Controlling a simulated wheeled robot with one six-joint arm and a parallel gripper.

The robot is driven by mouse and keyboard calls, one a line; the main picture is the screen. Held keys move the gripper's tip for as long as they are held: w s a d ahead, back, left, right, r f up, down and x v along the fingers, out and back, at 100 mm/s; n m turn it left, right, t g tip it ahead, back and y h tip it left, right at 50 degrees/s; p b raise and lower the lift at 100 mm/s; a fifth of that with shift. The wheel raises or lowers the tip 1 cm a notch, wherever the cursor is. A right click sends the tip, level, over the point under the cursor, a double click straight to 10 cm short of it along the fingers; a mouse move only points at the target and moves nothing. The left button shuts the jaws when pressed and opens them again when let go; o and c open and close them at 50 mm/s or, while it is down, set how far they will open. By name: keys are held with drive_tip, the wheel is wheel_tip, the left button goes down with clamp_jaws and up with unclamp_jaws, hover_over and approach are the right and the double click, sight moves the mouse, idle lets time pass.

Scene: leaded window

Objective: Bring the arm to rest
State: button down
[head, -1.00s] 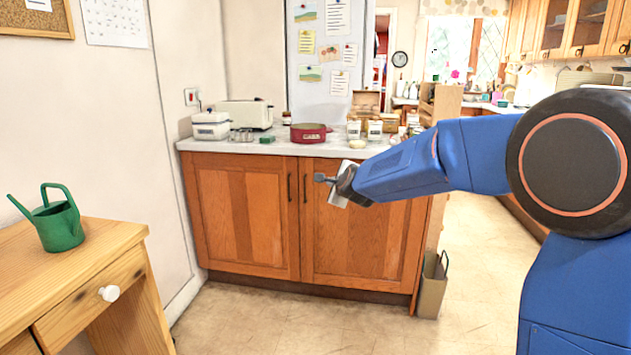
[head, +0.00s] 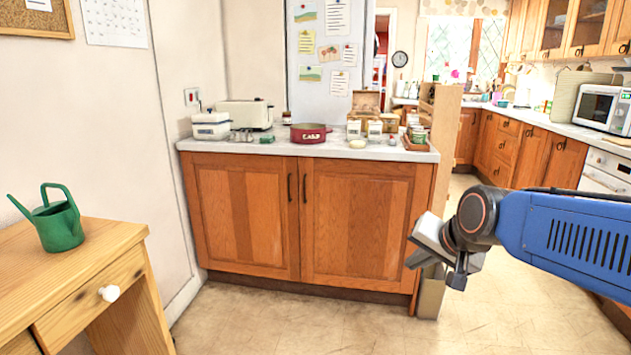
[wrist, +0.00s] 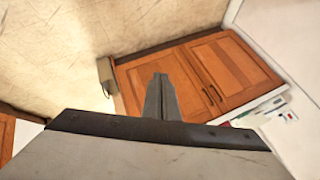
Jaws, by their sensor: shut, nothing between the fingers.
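My gripper (head: 458,273) is at the right of the head view, at the end of my blue arm. It hangs over the floor near the right end of the wooden cabinet (head: 250,215), clear of the countertop. In the wrist view its grey fingers (wrist: 160,95) are together, with nothing between them. The cabinet's two doors show beyond the fingers in the wrist view (wrist: 235,70).
The countertop (head: 385,152) holds a toaster (head: 245,114), a red pot (head: 308,133) and several jars. A brown bag (head: 431,297) stands on the floor, partly behind my gripper. A wooden desk (head: 105,240) with a green watering can (head: 57,225) is at left. Floor (head: 300,320) in front is clear.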

drive_tip(key=s+d+f+n+g+h, duration=0.1)
drive_tip(key=s+d+f+n, duration=0.2)
drive_tip(key=s, duration=0.7)
drive_tip(key=s+d+f+n+g+h, duration=0.1)
drive_tip(key=s+d+f, duration=0.3)
drive_tip(key=s, duration=0.5)
drive_tip(key=shift+s+f+n+g, duration=0.4)
drive_tip(key=shift+f+n+g, duration=0.15)
drive_tip(key=shift+n, duration=0.35)
